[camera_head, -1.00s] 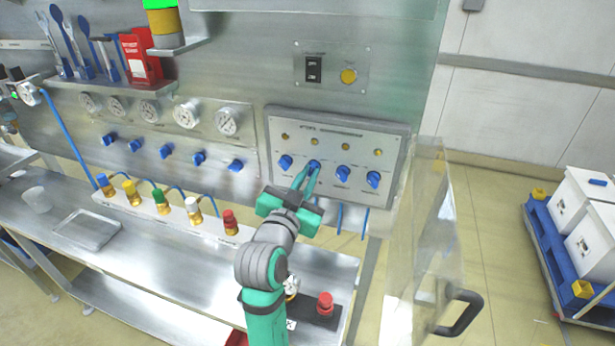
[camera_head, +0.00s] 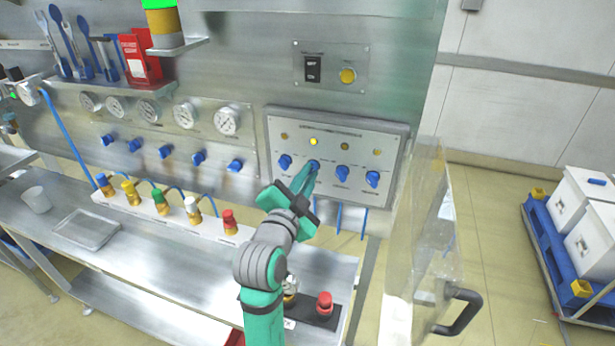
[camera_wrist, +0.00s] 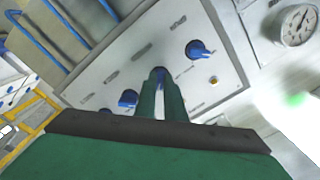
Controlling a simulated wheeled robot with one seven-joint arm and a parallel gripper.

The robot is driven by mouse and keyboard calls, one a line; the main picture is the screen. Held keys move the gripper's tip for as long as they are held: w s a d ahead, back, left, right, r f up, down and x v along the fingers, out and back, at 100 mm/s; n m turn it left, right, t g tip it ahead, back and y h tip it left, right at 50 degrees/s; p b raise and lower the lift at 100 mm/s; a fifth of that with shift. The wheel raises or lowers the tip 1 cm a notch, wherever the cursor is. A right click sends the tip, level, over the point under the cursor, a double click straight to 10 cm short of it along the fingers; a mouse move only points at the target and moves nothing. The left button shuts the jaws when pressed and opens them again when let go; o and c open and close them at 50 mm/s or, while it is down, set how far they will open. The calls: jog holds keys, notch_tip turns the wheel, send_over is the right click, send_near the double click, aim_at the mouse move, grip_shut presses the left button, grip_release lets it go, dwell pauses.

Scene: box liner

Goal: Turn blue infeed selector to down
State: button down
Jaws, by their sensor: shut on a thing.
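A grey control panel (camera_head: 392,133) carries a row of blue selector knobs with a small yellow lamp above each. My gripper (camera_head: 312,172) is shut on the second blue selector from the left (camera_head: 314,163). Its green fingers cover much of that knob. In the wrist view the fingers (camera_wrist: 161,82) reach the panel, and a bit of the blue selector (camera_wrist: 161,72) shows between their tips. The lamp above this selector (camera_head: 314,141) looks brighter than its neighbours. The selector's exact pointing direction is hidden, and the panel labels are too small to read.
The neighbouring blue knobs, left (camera_head: 285,162) and right (camera_head: 342,173), sit close to my fingers. A clear door with a black handle (camera_head: 459,312) stands to the right. A red button (camera_head: 325,303) is on the bench below. Gauges and more blue valves line the wall at left.

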jog(key=shift+f, duration=0.1)
jog(key=c, duration=1.8)
grip_release()
jog(key=shift+w, duration=0.1)
jog(key=shift+c, duration=0.2)
jog(key=shift+a, duration=0.1)
jog(key=v, duration=1.1)
jog(key=shift+w, duration=0.15)
